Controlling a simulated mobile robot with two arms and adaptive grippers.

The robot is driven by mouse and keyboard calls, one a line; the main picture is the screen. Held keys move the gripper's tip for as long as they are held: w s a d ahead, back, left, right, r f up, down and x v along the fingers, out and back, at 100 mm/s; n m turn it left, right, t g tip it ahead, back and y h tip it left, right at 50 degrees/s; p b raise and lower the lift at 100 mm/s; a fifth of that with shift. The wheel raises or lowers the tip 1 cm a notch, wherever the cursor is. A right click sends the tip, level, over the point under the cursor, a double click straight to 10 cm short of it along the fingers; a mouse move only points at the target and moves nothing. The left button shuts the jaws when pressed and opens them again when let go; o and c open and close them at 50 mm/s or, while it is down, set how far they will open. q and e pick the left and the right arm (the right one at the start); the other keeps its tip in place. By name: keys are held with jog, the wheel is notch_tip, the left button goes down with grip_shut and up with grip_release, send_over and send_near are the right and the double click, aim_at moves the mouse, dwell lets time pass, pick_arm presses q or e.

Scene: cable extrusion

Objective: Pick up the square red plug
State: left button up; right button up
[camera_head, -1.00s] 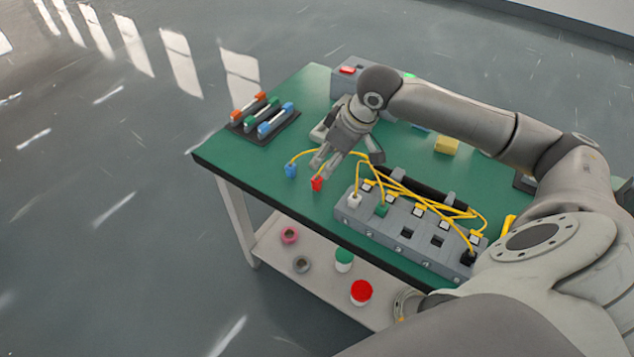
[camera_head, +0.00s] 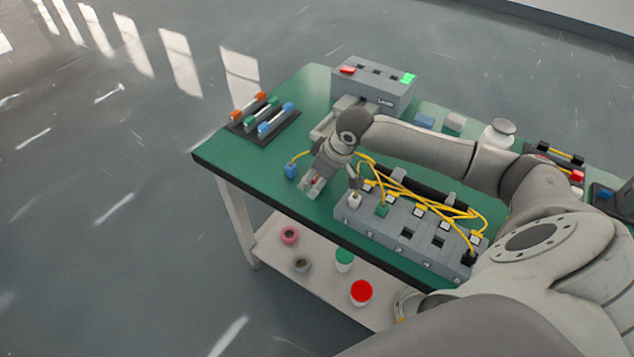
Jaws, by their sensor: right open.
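I cannot tell whether a finger touches the red plug. My left gripper is not in view.
A grey socket strip (camera_head: 407,233) with a white plug (camera_head: 354,199), a green plug (camera_head: 382,210) and tangled yellow cables lies close to the right of the gripper. A grey box (camera_head: 372,80) stands behind. A rack with coloured-ended pieces (camera_head: 264,119) sits at left.

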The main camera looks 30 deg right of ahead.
jog(key=shift+c, duration=0.2)
jog(key=c, duration=0.9)
jog(key=shift+r, duration=0.15)
